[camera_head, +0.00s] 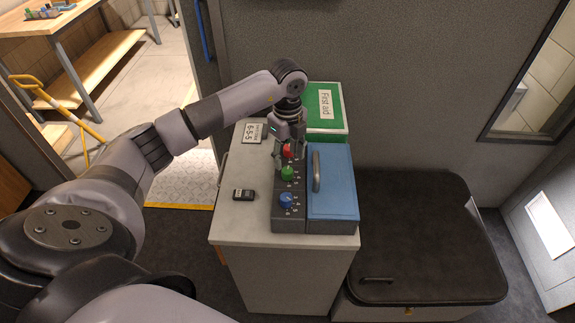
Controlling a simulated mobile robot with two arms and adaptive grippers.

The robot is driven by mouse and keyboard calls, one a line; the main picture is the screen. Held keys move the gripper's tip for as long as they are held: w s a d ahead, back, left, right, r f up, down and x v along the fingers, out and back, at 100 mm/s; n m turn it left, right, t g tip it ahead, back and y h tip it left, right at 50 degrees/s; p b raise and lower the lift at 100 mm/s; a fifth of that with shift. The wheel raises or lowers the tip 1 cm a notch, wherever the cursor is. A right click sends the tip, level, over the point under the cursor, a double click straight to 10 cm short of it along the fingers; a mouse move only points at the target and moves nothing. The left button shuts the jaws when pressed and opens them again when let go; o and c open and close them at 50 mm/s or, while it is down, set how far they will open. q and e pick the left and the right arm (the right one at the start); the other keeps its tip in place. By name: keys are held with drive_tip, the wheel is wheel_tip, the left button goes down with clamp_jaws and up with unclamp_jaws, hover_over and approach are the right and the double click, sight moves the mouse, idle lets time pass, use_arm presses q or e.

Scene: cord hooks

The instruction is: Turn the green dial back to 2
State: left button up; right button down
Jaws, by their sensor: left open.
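The green dial (287,174) is the middle knob on a dark panel (289,222) on top of the cabinet. The pale marks around it are too small to read. A red dial (288,151) sits behind it and a blue dial (286,200) in front. My left gripper (290,160) points down over the panel, open, with its fingers around or just above the red dial, close behind the green one. I cannot tell whether it touches either dial. The gripper partly hides the red dial. My right gripper is out of view.
A blue case (340,190) with a grey handle stands right against the panel. A green first aid box (326,98) is behind. A card reading 6-5-5 (253,132) and a small black device (243,195) lie left on the white cabinet top (236,222). A dark-lidded chest (430,235) stands right.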

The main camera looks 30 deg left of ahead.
sight(287, 171)
use_arm(q)
wheel_tip(287, 171, up, 6)
drive_tip(key=shift+s+f, duration=0.1)
idle(0.7)
